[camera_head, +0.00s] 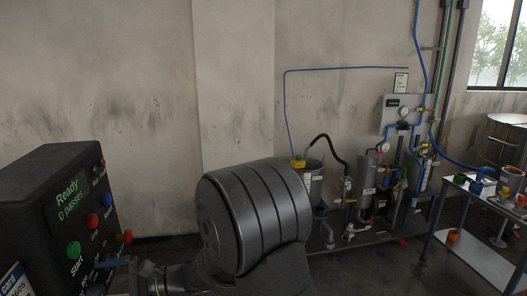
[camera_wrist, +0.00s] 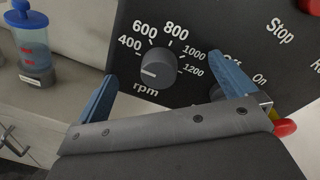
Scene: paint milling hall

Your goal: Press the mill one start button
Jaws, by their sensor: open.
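A black control box (camera_head: 40,190) stands at the left of the head view, its green display reading "Ready 0 passes". On its face a green button (camera_head: 74,249) sits above the word "Start", with a red button (camera_head: 92,220) and a blue one (camera_head: 107,199) farther along. I cannot read a mill number on it. My gripper (camera_head: 122,262) is low in front of this face. In the wrist view my gripper (camera_wrist: 165,75) is open and empty, its blue fingers either side of the rpm dial (camera_wrist: 158,68). The Start button is not visible there.
A red knob (camera_head: 127,237) juts out beside the panel; an On/Off label and part of a red button (camera_wrist: 311,5) show in the wrist view. A blue-lidded container (camera_wrist: 32,45) stands on a bench at left. Pipes and tanks (camera_head: 365,185) and a table (camera_head: 470,255) are farther right.

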